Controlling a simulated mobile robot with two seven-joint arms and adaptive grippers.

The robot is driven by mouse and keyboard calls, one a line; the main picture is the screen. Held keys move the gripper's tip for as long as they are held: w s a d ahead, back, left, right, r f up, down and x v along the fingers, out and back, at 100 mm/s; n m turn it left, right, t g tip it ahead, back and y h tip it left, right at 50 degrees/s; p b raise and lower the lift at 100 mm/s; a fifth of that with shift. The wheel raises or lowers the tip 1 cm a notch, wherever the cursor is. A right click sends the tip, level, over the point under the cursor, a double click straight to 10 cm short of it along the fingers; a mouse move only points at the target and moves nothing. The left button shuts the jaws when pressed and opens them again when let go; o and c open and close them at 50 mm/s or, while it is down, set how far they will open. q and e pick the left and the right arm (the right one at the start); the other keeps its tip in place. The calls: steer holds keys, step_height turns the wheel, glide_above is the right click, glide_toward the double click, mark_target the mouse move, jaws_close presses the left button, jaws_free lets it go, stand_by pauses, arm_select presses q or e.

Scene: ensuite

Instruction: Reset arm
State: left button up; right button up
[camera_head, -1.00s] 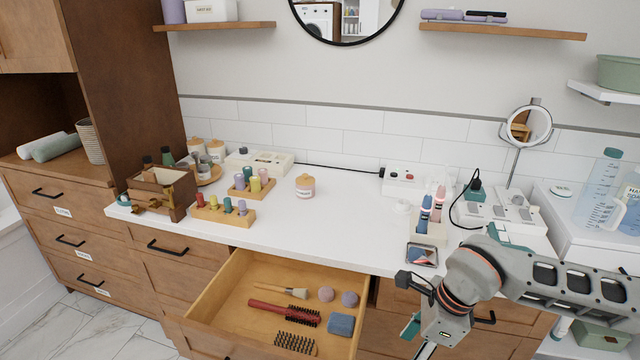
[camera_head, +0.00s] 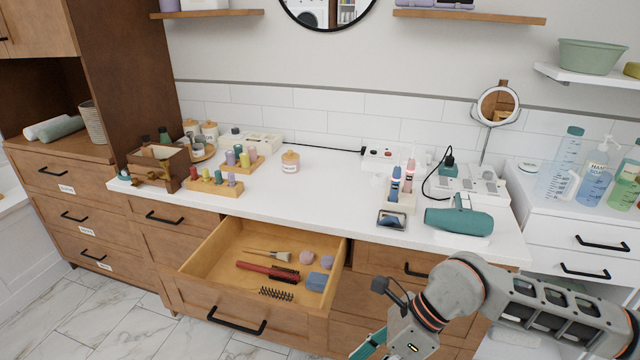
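My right arm (camera_head: 455,295) comes in from the lower right, in front of the counter's right-hand drawers. Its wrist and the teal start of its gripper reach the bottom edge, but the fingertips are out of frame. My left arm and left gripper are not in view. The white counter (camera_head: 335,190) lies beyond the arm. A teal hair dryer (camera_head: 459,219) lies on its right part, clear of the arm.
An open drawer (camera_head: 205,268) juts out left of my arm. It holds a red brush (camera_head: 267,270), a black comb (camera_head: 276,293), a makeup brush and a blue block. A white side cabinet (camera_head: 575,235) with bottles stands at right. Marble floor shows at lower left.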

steer(key=s+a+r+m+y, duration=0.2)
steer(key=a+r+m+y, duration=0.2)
steer(key=a+r+y, duration=0.25)
steer(key=s+a+r+m+y, duration=0.3)
steer(key=a+r+m+y, duration=0.15)
steer(key=a, duration=0.25)
steer(key=w+d+f+m+t+h, duration=0.1)
steer(key=w+d+m+t, duration=0.35)
steer(key=m+t, duration=0.35)
steer(key=w+d+f+m+t+h, duration=0.1)
steer(key=w+d+m+t, duration=0.2)
steer(key=w+m+t, duration=0.55)
steer(key=s+d+f+m+h, duration=0.2)
steer(key=d+f+m+h, duration=0.5)
steer(key=m, duration=0.3)
steer(key=s+d+f+m+g+h, duration=0.2)
steer(key=s+d+f+m, duration=0.3)
steer(key=f, duration=0.6)
steer(key=s+d+f+m+g+h, duration=0.2)
steer(key=s+d+f+m+h, duration=0.2)
steer(key=f, duration=0.7)
steer(key=s+d+m, duration=0.2)
steer(key=s+d, duration=0.1)
steer(key=s, duration=0.1)
steer(key=shift+d+f, duration=0.15)
steer(key=shift+f, duration=0.05)
steer(key=shift+g, duration=0.25)
